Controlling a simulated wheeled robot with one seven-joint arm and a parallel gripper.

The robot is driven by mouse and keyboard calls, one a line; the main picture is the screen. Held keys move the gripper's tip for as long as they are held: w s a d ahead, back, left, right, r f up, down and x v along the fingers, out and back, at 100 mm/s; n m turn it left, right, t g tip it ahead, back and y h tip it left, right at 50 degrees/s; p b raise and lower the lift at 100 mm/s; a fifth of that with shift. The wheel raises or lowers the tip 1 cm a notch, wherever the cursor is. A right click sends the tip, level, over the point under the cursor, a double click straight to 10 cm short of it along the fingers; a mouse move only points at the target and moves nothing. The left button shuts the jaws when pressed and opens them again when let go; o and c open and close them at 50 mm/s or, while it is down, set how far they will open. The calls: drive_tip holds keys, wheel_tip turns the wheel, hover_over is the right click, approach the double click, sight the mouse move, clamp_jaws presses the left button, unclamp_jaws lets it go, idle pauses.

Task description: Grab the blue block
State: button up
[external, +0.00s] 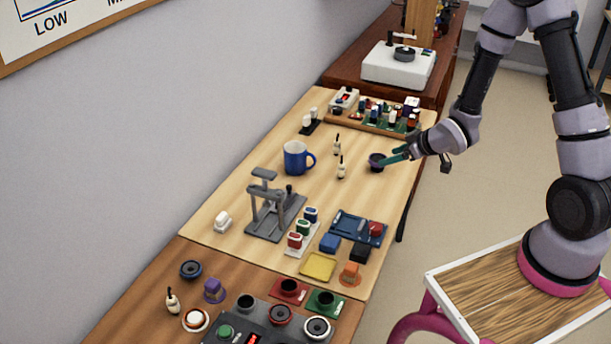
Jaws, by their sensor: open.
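A small blue block (330,243) lies on the light wooden table, just left of a black block and beside the front-left edge of a dark blue tray (349,226). My gripper (388,157) has teal fingers and is open over the right side of the table. It is well behind the blue block and apart from it. Its fingertips are at a small dark round cup-like piece (376,164); I cannot tell whether they touch it.
A black block (360,252), a red block (376,228), a yellow tray (318,267) and an orange piece (350,274) lie around the blue block. A grey press-like stand (268,222) and a blue mug (296,158) stand left. The table between gripper and tray is mostly clear.

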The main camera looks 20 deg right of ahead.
sight(337, 242)
drive_tip(key=s+a+f+y, duration=0.1)
drive_tip(key=a+f, duration=0.1)
drive_tip(key=f, duration=0.1)
drive_tip(key=s+a+f+n+y, duration=0.1)
drive_tip(key=s+a+f, duration=0.1)
drive_tip(key=f, duration=0.2)
drive_tip(key=s+a+f+n+y, duration=0.1)
drive_tip(key=s+a+f, duration=0.1)
drive_tip(key=a+f, duration=0.1)
drive_tip(key=shift+s+f, duration=0.25)
drive_tip(key=shift+f, duration=0.2)
drive_tip(key=s+a+f+y, duration=0.1)
drive_tip(key=s+a, duration=0.1)
drive_tip(key=s+a+f, duration=0.1)
drive_tip(key=s+f, duration=0.1)
drive_tip(key=s, duration=0.1)
drive_tip(key=s+a+f+n+y, duration=0.1)
drive_tip(key=s+a, duration=0.1)
drive_tip(key=s, duration=0.1)
drive_tip(key=shift+s+a+f+t+y, duration=0.1)
drive_tip(key=shift+a+f+t+y, duration=0.2)
drive_tip(key=shift+a, duration=0.05)
drive_tip(key=x, duration=0.4)
drive_tip(key=shift+a+f, duration=0.1)
drive_tip(key=shift+a, duration=0.15)
drive_tip(key=shift+x, duration=3.1)
drive_tip(key=shift+d+f, duration=0.1)
drive_tip(key=shift+d, duration=0.05)
drive_tip(key=c, duration=1.1)
